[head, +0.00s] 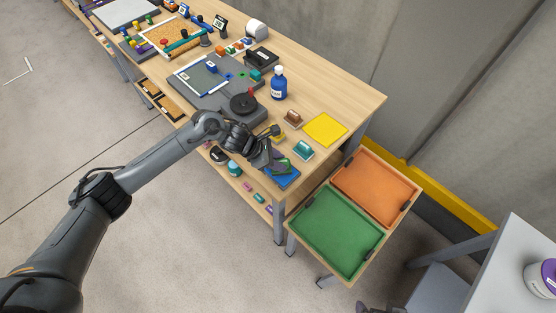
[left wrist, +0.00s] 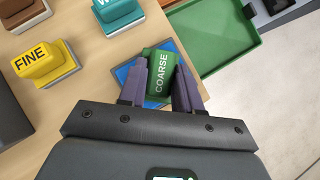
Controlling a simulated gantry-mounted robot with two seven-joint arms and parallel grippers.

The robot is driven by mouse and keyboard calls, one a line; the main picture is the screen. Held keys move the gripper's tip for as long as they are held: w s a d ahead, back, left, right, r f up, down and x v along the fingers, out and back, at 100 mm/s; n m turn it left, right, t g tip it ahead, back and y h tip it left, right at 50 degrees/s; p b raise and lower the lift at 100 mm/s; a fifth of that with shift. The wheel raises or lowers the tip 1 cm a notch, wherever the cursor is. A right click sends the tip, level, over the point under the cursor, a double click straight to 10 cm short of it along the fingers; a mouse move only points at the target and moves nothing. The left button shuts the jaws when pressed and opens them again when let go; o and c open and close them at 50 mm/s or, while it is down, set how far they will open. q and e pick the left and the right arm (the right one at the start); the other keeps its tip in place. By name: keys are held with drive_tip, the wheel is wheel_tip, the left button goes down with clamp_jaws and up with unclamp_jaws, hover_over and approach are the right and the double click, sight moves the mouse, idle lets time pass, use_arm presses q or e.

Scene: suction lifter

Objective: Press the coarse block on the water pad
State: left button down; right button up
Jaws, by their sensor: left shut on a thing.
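My left gripper (head: 274,163) is shut on the green coarse block (left wrist: 156,82), whose label "COARSE" reads between the fingers in the left wrist view (left wrist: 160,88). The block is over the blue pad (head: 287,181), likely the water pad, at the table's front right corner. The pad's blue edge also shows in the left wrist view (left wrist: 124,72). The gripper hides the contact, so I cannot tell whether the block touches the pad. A dark tip, apparently my right gripper (head: 374,308), barely shows at the bottom edge of the head view.
The yellow FINE block (left wrist: 42,62), a teal block (head: 303,150) and a brown block (head: 293,118) stand nearby. A yellow pad (head: 326,129) lies behind. A green tray (head: 337,232) and an orange tray (head: 376,188) adjoin the table. A blue bottle (head: 279,85) stands farther back.

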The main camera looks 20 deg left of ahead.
use_arm(q)
drive_tip(key=shift+f+b, duration=0.4)
idle(0.7)
drive_tip(key=shift+f, duration=0.15)
idle(0.7)
drive_tip(key=shift+a+f+b, duration=0.1)
drive_tip(key=shift+b, duration=0.35)
idle(0.6)
drive_tip(key=shift+r+p, duration=0.6)
drive_tip(key=shift+r, duration=0.7)
drive_tip(key=shift+r+p, duration=1)
drive_tip(key=shift+r, duration=1.4)
